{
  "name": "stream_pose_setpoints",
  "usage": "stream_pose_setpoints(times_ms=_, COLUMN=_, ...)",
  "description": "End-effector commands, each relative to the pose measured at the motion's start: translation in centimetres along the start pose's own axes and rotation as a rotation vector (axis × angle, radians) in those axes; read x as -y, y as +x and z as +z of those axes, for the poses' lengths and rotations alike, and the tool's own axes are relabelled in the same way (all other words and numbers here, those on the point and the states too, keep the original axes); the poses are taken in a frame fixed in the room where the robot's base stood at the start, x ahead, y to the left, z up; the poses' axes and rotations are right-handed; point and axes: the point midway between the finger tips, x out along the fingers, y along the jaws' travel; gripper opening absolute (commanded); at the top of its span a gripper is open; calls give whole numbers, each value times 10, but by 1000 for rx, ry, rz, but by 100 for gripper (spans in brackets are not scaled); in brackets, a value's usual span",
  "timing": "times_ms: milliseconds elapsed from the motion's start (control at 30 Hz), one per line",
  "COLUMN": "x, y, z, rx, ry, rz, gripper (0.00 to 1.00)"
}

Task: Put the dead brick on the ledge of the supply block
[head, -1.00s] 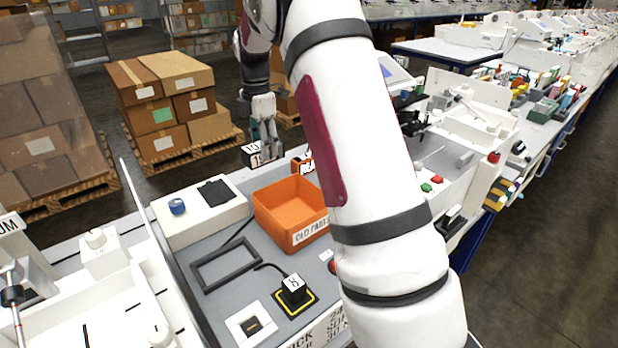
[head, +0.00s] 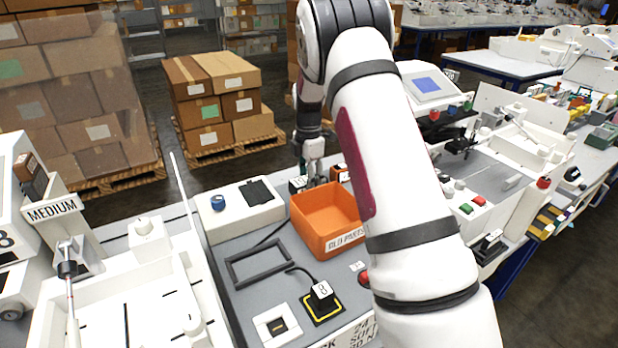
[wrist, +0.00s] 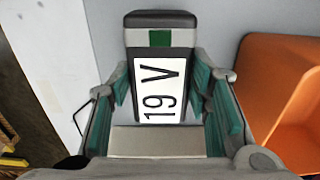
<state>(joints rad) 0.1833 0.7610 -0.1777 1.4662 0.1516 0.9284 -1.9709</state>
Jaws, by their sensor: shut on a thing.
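A dark brick with a white "19 V" label and a green square (wrist: 160,85) lies between the fingers of my gripper (wrist: 160,78) in the wrist view. My gripper is shut on this brick. I take it as the dead brick, though no mark says so. In the head view my gripper (head: 315,181) is low behind the orange bin, with the brick's label (head: 298,185) showing at its left. Whether the brick touches the bench is unclear. A white block with a blue knob and black pad (head: 265,208), perhaps the supply block, stands left of the bin. Its ledge cannot be made out.
The orange "OLD PARTS" bin (head: 325,240) stands close to my gripper and shows at the right in the wrist view (wrist: 270,80). An orange-topped labelled block (head: 340,173) is just behind it. A dark frame (head: 258,276) and a cabled black block (head: 322,292) lie in front.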

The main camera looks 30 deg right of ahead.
Motion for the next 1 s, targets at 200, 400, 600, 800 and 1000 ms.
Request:
stream_pose_setpoints(times_ms=200, x=-1, y=0, z=0, rx=0, ry=0, rz=2, gripper=5)
stream_pose_setpoints(times_ms=400, x=0, y=2, z=0, rx=0, ry=0, rz=1, gripper=65)
stream_pose_setpoints(times_ms=600, x=0, y=2, z=0, rx=0, ry=0, rz=1, gripper=65)
stream_pose_setpoints(times_ms=800, x=-1, y=-6, z=0, rx=1, ry=0, rz=4, gripper=65)
stream_pose_setpoints(times_ms=1000, x=-2, y=-41, z=0, rx=1, ry=-1, rz=8, gripper=65)
